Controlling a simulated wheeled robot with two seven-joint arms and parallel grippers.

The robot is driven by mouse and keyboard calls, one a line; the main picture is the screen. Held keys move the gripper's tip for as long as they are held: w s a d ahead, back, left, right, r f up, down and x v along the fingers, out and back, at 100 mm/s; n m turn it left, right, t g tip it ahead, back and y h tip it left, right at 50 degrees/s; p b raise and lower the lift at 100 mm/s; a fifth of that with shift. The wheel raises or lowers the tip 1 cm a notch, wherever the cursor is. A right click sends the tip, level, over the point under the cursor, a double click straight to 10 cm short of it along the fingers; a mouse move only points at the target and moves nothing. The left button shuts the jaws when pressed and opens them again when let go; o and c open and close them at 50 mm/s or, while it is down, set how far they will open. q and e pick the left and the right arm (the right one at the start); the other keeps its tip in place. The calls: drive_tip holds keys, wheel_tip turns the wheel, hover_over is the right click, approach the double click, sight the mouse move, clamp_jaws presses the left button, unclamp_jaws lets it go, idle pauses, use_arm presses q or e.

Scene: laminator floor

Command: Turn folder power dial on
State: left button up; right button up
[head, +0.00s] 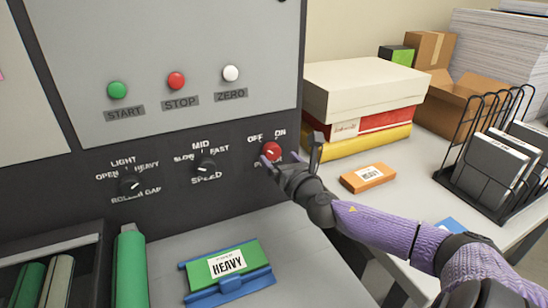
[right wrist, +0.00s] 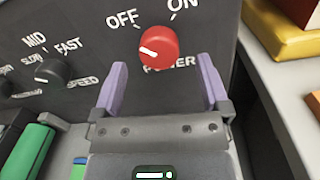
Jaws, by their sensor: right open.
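The red power dial (head: 271,151) sits on the dark lower panel of the machine, under the OFF and ON labels. In the right wrist view the dial (right wrist: 158,46) shows a white mark on its left side, nearer the OFF label than ON. My right gripper (head: 282,160) is in front of the dial. In the right wrist view its purple fingers (right wrist: 163,66) are spread to either side of and below the dial, with nothing between them. Contact with the dial is not visible. The POWER label is partly covered in the head view. My left gripper is out of view.
The black speed dial (head: 206,167) and roller gap dial (head: 131,184) are to the left. START, STOP and ZERO buttons (head: 176,80) are above.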

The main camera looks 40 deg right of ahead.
sight(271, 151)
drive_tip(key=shift+x, duration=1.45)
drive_tip(key=shift+c, duration=0.2)
drive_tip(key=c, duration=1.2)
